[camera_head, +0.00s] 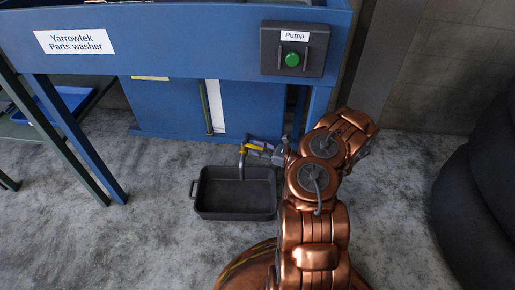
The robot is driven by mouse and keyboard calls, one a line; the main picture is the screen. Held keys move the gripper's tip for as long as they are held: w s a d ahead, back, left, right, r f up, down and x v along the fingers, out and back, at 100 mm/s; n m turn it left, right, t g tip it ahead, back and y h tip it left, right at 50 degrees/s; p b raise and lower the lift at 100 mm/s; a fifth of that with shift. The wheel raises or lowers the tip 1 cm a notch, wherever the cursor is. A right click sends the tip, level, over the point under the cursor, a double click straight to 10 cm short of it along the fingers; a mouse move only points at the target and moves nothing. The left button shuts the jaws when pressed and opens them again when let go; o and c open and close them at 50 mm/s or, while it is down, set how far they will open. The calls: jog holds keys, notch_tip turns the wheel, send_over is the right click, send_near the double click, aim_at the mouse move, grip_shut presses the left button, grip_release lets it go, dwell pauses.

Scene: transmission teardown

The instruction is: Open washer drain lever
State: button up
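The blue parts washer (185,62) carries a "Yarrowtek Parts washer" label and stands across the top of the view. Its metal drain pipe (241,169) points down into a black pan on the floor. A small yellow part, seemingly the drain lever (243,149), shows at the top of the pipe. My gripper (258,149) reaches in from the right, low under the washer and close beside the yellow part. I cannot tell whether it touches the lever. The fingers are small and partly overlap the drain fittings, so their opening is unclear.
The black pan (233,213) sits on the concrete floor below the drain. A pump box (272,55) with a green button is on the washer's front. A dark rounded object (482,190) stands at the right. The floor left of the pan is clear.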

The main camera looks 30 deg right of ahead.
jog(key=v, duration=1.2)
jog(key=shift+a, duration=0.1)
